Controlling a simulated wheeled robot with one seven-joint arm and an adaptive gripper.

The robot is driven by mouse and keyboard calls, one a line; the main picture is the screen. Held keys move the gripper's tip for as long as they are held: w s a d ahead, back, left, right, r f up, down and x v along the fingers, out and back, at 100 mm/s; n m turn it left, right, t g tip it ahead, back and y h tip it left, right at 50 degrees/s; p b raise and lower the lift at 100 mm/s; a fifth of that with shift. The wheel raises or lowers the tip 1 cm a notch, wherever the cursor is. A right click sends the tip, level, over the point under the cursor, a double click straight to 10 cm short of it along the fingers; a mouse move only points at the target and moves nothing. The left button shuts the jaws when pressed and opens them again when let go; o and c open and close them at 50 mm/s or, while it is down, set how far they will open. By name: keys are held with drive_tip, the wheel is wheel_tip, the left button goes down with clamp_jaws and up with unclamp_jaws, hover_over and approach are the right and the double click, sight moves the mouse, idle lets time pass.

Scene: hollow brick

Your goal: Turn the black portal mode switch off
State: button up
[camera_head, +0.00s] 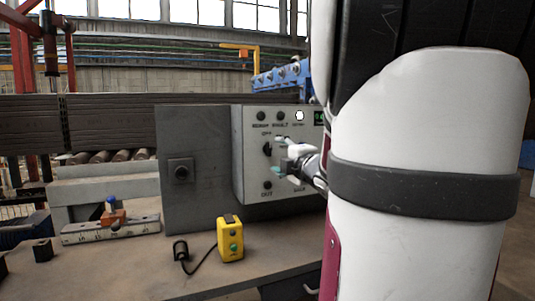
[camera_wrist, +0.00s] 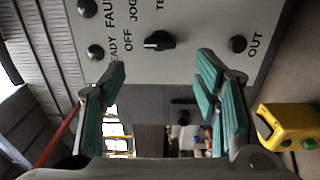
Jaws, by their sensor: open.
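The black portal mode switch (camera_head: 267,149) is a small rotary knob on the front of a light grey control panel (camera_head: 247,178). In the wrist view the switch (camera_wrist: 160,41) lies ahead of the fingertips, between the two finger lines. Its pale mark is on its left side there, toward the printed OFF label; its exact setting is hard to tell. My gripper (camera_head: 280,155) is in front of the panel, just right of the switch in the head view. In the wrist view my gripper (camera_wrist: 162,70) has its teal-padded fingers wide apart, with nothing between them and no visible contact with the switch.
Round black buttons (camera_wrist: 95,51) and an OUT button (camera_wrist: 238,44) flank the switch. A yellow cabled box (camera_head: 230,239) stands on the table (camera_head: 150,270) below the panel. An orange-and-blue part (camera_head: 113,215) sits left. My white arm hides the right side.

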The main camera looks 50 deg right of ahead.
drive_tip(key=shift+v, duration=2.35)
drive_tip(key=a+f+m+g+y, duration=0.2)
drive_tip(key=a+f+m+g, duration=0.3)
drive_tip(key=a, duration=0.5)
drive_tip(key=a+f+m+g+y, duration=0.25)
drive_tip(key=a+f+m, duration=0.35)
drive_tip(key=a, duration=0.4)
drive_tip(key=s+a+f+m+g+y, duration=0.1)
drive_tip(key=s+a+f+g+y, duration=0.2)
drive_tip(key=s+a, duration=0.65)
drive_tip(key=s+a+f+g+y, duration=0.2)
drive_tip(key=s+a+f+g, duration=0.2)
drive_tip(key=s+a, duration=0.55)
wheel_tip(320, 180, up, 23)
drive_tip(key=t+p, duration=0.3)
drive_tip(key=p, duration=1.8)
drive_tip(key=shift+w+f, duration=0.2)
drive_tip(key=shift+w, duration=0.25)
drive_tip(key=shift+a, duration=0.1)
